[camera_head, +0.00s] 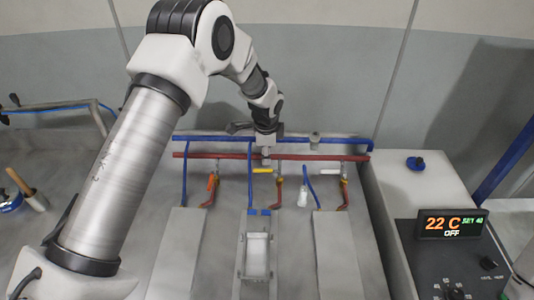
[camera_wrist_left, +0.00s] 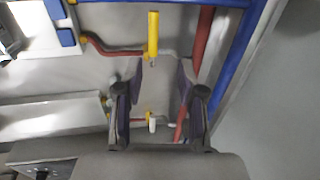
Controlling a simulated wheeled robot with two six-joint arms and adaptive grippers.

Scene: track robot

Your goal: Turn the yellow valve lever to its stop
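The yellow valve lever (camera_head: 262,171) lies sideways below the red pipe in the head view. In the left wrist view the yellow lever (camera_wrist_left: 153,33) stands lengthwise at the top, beyond the fingertips. My left gripper (camera_head: 266,152) points down just above the lever in the head view. In the left wrist view its two fingers (camera_wrist_left: 160,75) are spread wide with nothing between their tips. The gripper and lever look apart. My right gripper is not in view.
Blue (camera_head: 220,138) and red (camera_head: 320,157) pipes run across the wall. A tray (camera_head: 244,262) stands below. A control box (camera_head: 451,224) reads "22 C", "OFF" at right.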

